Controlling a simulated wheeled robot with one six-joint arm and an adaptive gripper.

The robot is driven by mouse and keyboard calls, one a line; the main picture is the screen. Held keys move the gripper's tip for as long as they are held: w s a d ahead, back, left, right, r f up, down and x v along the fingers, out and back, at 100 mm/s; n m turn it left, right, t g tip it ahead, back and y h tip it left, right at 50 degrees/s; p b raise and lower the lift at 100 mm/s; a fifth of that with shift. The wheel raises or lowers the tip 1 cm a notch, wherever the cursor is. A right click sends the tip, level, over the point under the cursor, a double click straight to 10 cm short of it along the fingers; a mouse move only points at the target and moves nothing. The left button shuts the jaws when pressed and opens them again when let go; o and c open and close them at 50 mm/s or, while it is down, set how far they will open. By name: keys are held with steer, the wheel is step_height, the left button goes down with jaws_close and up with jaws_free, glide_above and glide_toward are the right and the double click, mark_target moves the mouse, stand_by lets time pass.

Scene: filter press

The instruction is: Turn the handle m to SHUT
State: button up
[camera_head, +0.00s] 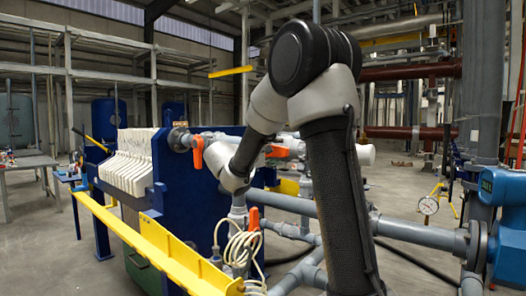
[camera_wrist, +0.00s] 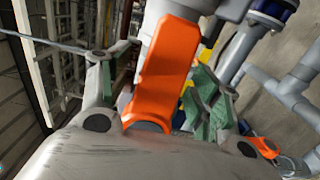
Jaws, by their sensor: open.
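Several orange valve handles show in the head view: a left one (camera_head: 198,152) hanging down at the grey pipe by the blue press plate, one (camera_head: 278,151) partly behind my arm, and a lower one (camera_head: 253,219) pointing up. I see no letter m or SHUT mark, so I cannot tell which is handle m. In the wrist view a large orange handle (camera_wrist: 168,65) lies between the green-padded fingers of my gripper (camera_wrist: 157,72). The fingers are open, with gaps on both sides. The valve body is mostly hidden. My gripper's fingers are not clear in the head view.
The yellow rail (camera_head: 150,245) and white filter plates (camera_head: 130,160) stand at left. A coiled pale hose (camera_head: 241,250) hangs below the valves. Grey pipes (camera_head: 410,232) cross at right. Another orange handle (camera_wrist: 262,147) shows at lower right in the wrist view.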

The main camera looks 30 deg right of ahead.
steer(key=c, duration=1.2)
step_height(320, 180, down, 2)
steer(key=m, duration=0.3)
steer(key=shift+w+m, duration=0.1)
steer(key=shift+m, duration=0.3)
steer(key=w+f+m, duration=0.1)
steer(key=m, duration=0.2)
steer(key=w+a+f+m, duration=0.1)
steer(key=m, duration=0.3)
steer(key=w+f+m, duration=0.2)
steer(key=m, duration=0.2)
steer(key=shift+a, duration=0.3)
steer(key=w+m, duration=0.1)
steer(key=m, duration=0.3)
steer(key=shift+w+a, duration=0.4)
steer(key=o, duration=1.1)
steer(key=shift+o, duration=0.2)
